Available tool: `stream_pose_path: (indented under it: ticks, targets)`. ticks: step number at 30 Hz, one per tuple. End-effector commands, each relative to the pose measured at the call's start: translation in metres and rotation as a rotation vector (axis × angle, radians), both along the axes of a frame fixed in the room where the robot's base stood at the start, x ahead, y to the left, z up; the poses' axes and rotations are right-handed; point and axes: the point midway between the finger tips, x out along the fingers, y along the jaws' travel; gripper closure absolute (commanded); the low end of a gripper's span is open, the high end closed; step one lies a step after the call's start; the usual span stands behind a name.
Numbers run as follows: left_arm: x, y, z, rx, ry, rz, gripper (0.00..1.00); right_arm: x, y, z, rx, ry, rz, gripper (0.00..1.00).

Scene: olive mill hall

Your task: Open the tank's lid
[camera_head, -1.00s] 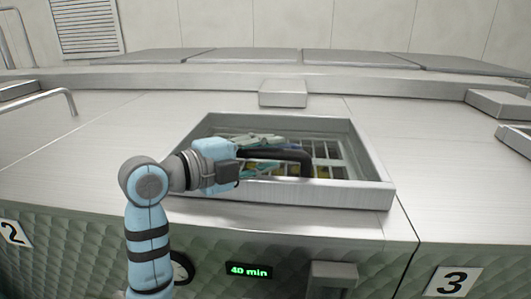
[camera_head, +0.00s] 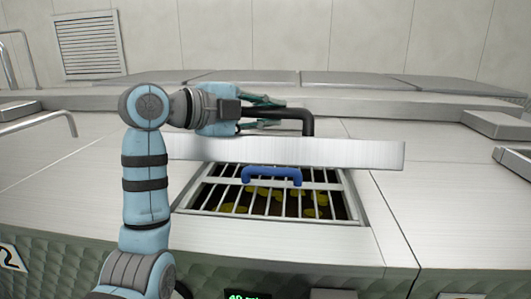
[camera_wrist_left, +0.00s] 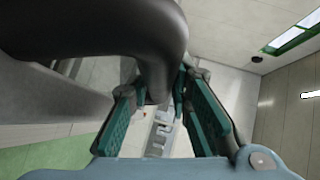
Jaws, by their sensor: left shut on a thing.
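The tank's lid (camera_head: 290,152) shows as a pale metal slab above the tank's opening, seen nearly edge-on. Its black bent handle (camera_head: 309,124) rises behind the slab's upper edge. My left gripper (camera_head: 268,113) is shut on this handle, coming from the left. In the left wrist view the thick dark handle (camera_wrist_left: 165,45) runs between the green-padded fingers (camera_wrist_left: 168,110). Below the lid, the opening shows a metal grate with a blue handle (camera_head: 271,176) on it. Yellow-green pieces lie under the bars. My right gripper is not in view.
The steel tank top (camera_head: 70,190) is wide and mostly clear left and right of the opening. Flat grey panels (camera_head: 345,82) run along the back. A bent rail (camera_head: 45,119) stands at the left. A green display (camera_head: 247,296) is on the front.

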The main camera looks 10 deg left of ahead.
Motion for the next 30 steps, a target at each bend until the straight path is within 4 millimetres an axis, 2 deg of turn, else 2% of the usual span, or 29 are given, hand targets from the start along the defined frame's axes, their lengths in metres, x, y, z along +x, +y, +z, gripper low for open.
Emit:
stream_pose_path:
  ticks: [1, 3, 7, 11, 20, 21, 24, 30]
  targets:
    - [0.007, 0.001, 0.017, -0.001, 0.026, 0.003, 1.00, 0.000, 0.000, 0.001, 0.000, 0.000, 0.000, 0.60]
    - [0.017, 0.001, 0.032, -0.001, 0.073, 0.003, 1.00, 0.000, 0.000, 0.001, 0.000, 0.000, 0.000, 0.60]
    - [0.028, 0.001, 0.050, -0.002, 0.130, 0.004, 1.00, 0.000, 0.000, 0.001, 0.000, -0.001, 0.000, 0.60]
    - [0.032, 0.001, 0.056, -0.001, 0.157, 0.002, 1.00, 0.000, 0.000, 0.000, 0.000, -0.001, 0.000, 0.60]
    - [0.032, 0.001, 0.057, -0.001, 0.159, 0.003, 1.00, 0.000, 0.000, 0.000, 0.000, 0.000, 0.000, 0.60]
    - [0.032, 0.001, 0.057, -0.001, 0.159, 0.003, 0.76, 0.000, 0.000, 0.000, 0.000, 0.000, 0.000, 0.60]
    - [0.032, 0.000, 0.056, -0.001, 0.160, 0.001, 0.61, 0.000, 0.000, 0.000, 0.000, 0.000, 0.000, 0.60]
    - [0.032, 0.000, 0.055, 0.000, 0.163, 0.001, 0.61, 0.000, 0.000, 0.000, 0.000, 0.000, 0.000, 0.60]
